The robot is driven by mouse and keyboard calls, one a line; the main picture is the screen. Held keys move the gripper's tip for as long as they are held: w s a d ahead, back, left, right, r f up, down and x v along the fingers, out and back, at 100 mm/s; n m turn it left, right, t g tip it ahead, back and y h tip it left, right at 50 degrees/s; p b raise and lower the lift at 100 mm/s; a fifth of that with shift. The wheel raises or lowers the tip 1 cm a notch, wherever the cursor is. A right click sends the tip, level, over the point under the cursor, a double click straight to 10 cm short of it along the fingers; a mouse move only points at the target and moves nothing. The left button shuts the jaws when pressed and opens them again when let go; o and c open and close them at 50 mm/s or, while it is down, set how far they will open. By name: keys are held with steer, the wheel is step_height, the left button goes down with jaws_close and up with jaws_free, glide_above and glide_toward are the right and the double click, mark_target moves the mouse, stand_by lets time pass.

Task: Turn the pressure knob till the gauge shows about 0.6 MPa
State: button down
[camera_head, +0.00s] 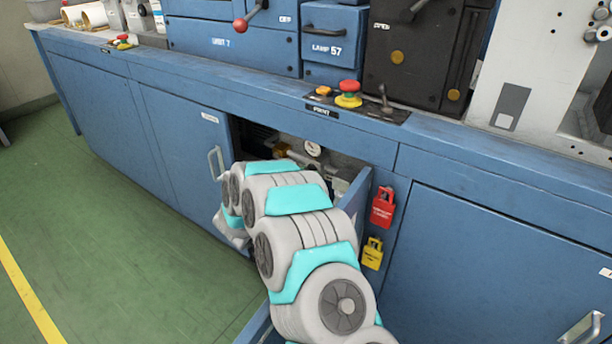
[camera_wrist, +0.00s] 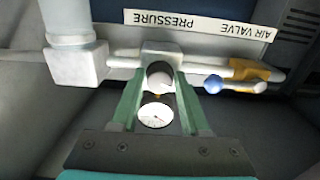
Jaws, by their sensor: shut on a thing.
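The pressure knob (camera_wrist: 160,76) is a round dark and pale piece below a white fitting in the wrist view. My gripper (camera_wrist: 159,82) has its two green fingers on either side of it, shut on it. The round white pressure gauge (camera_wrist: 155,115) shows between the fingers, closer to the gripper's base. Its needle is too small to read. In the head view the gauge (camera_head: 313,149) shows inside the open cabinet. My arm hides the gripper and the knob there.
An upside-down label strip (camera_wrist: 200,25) reads PRESSURE and AIR VALVE. A blue-ended valve lever (camera_wrist: 235,85) lies to the right on the pipe. The open cabinet door (camera_head: 354,195) stands beside my arm. Red (camera_head: 383,207) and yellow (camera_head: 372,253) lockout tags hang right of it. Green floor at left is clear.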

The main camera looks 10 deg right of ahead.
steer(key=m+b, duration=0.3)
steer(key=b, duration=0.1)
stand_by(0.3)
steer(key=shift+c, duration=2)
jaws_free()
steer(key=v, duration=0.7)
steer(key=shift+s+a+b, duration=0.3)
steer(key=shift+a+b, duration=0.05)
steer(key=shift+b, duration=0.1)
steer(key=shift+r, duration=0.1)
